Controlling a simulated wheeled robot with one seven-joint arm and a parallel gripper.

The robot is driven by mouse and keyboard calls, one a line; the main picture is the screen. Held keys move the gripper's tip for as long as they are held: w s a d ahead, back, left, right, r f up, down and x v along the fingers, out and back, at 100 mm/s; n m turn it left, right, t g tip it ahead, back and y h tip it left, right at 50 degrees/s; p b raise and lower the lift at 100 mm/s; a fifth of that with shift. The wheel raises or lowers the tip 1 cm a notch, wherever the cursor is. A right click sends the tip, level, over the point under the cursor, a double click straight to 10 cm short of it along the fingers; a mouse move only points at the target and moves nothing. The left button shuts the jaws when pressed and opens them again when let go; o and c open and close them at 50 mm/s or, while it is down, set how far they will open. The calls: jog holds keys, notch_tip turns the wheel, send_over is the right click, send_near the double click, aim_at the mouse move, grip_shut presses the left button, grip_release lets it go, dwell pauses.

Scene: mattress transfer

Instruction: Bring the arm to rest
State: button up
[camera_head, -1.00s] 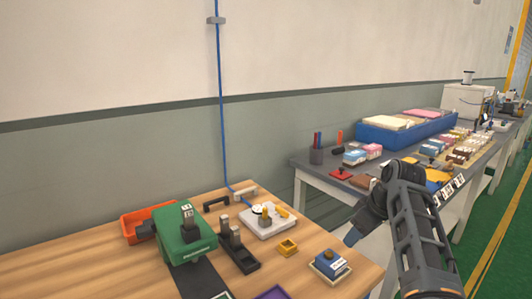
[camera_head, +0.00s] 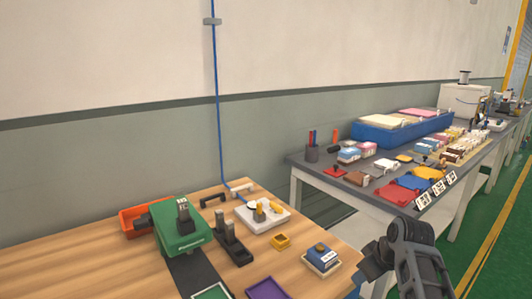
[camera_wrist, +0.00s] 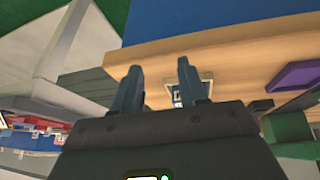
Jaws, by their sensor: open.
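My arm is folded low at the right of the head view. My gripper (camera_wrist: 159,70) shows in the wrist view with two dark fingers apart and nothing between them. In the head view its fingers are hard to make out, low beside the right edge of the wooden table (camera_head: 110,265). A blue block with a white label (camera_head: 322,255) sits near that table's right corner, a short way left of my gripper and apart from it.
A grey table (camera_head: 300,163) behind holds a blue bin (camera_head: 372,133) and many small items. Green floor (camera_head: 478,225) lies at right.

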jog(key=s+d+f+m+t+h, duration=0.2)
jog(key=s+f, duration=0.8)
jog(key=s, duration=0.2)
jog(key=s+f+t, duration=0.2)
jog(key=s+t, duration=0.1)
jog(key=s, duration=1.3)
jog(key=s+a+r+m+t, duration=0.15)
jog(key=s+r, duration=0.25)
jog(key=s, duration=0.4)
jog(key=s+a+r+m+t, duration=0.15)
jog(key=s+r, duration=0.25)
jog(key=s, duration=0.4)
jog(key=s+a+r+t, duration=0.1)
jog(key=s+r, duration=0.4)
jog(key=r, duration=0.2)
jog(key=s+a+r+m+t, duration=0.1)
jog(key=s+a+r, duration=0.1)
jog(key=s+r, duration=0.3)
notch_tip(320, 180, up, 4)
jog(key=shift+s+f+y, duration=0.2)
jog(key=shift+y, duration=0.1)
jog(key=shift+a, duration=0.15)
